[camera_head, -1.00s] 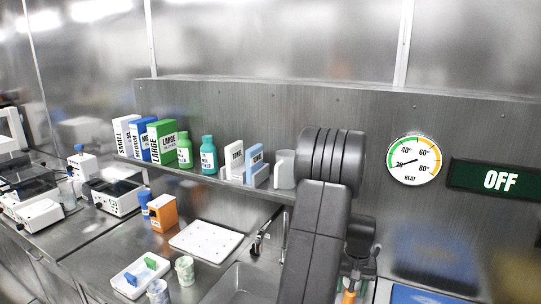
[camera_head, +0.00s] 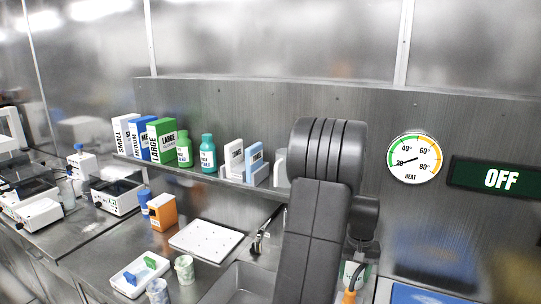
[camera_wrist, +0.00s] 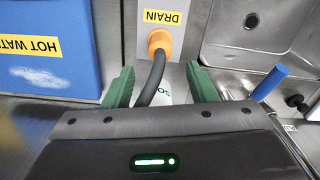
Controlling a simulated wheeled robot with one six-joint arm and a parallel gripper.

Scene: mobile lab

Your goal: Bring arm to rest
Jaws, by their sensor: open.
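My arm (camera_head: 318,220) is raised in front of the back wall in the head view, bent at a large ribbed joint. My gripper (camera_wrist: 160,82) shows in the wrist view with its two green fingers spread apart. A dark hose with an orange end (camera_wrist: 159,42) runs through the view between the fingers, under a yellow DRAIN label (camera_wrist: 162,18). I cannot tell its depth relative to the fingers. A white item with green letters (camera_wrist: 176,92) shows partly behind them. In the head view the fingers are not clearly visible.
A blue HOT WATER box (camera_wrist: 50,50) is left of the fingers, and a metal sink (camera_wrist: 262,30) is at right. A shelf (camera_head: 190,172) holds boxes and bottles beside my arm. A white tray (camera_head: 207,238) lies on the counter. A heat gauge (camera_head: 415,158) and OFF sign (camera_head: 497,180) are on the wall.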

